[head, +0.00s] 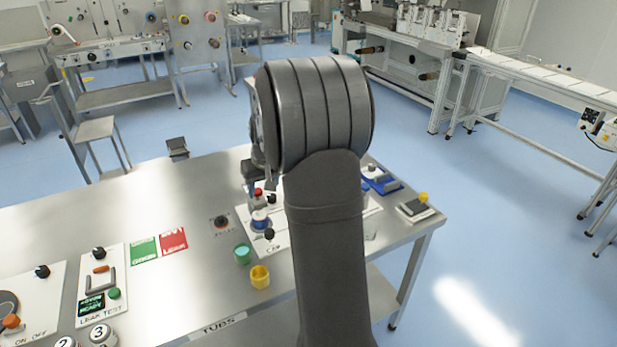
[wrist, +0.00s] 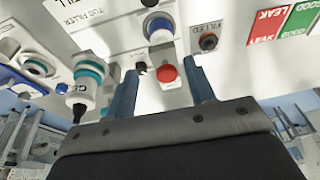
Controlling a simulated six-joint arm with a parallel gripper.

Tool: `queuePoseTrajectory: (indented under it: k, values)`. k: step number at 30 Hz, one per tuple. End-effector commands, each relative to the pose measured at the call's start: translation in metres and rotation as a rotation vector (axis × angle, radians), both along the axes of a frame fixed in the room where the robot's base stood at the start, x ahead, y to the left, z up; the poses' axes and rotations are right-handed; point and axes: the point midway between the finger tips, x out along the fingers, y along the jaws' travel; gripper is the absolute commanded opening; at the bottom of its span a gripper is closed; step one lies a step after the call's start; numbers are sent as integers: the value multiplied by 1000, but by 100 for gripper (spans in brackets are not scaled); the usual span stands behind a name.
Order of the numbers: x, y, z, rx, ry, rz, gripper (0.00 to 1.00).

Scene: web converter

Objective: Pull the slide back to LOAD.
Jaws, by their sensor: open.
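My gripper (wrist: 163,88) is open, with its two blue-grey fingers apart in the wrist view. A red round knob (wrist: 166,74) shows between the fingers; I cannot tell whether they touch it. A white tub with a blue rim (wrist: 160,30) stands beyond it on the white tub filler plate (wrist: 110,28), near the printed word FILL. A black knob (wrist: 149,3), which seems to belong to the slide, is at the top edge. In the head view the tub (head: 260,219) and black knob (head: 269,235) also show. My arm hides most of the gripper there. The LOAD mark is not readable.
A teal tub (head: 243,254) and a yellow tub (head: 260,277) stand in front of the plate.

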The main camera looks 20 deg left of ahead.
Motion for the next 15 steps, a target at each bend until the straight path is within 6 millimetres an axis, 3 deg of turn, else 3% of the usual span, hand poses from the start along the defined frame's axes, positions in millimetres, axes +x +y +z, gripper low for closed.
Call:
queuePoseTrajectory:
  k: [10,15]
  values:
    - [-19,-12,37,-201,118,219,50]
    - [-22,-15,34,-231,138,246,50]
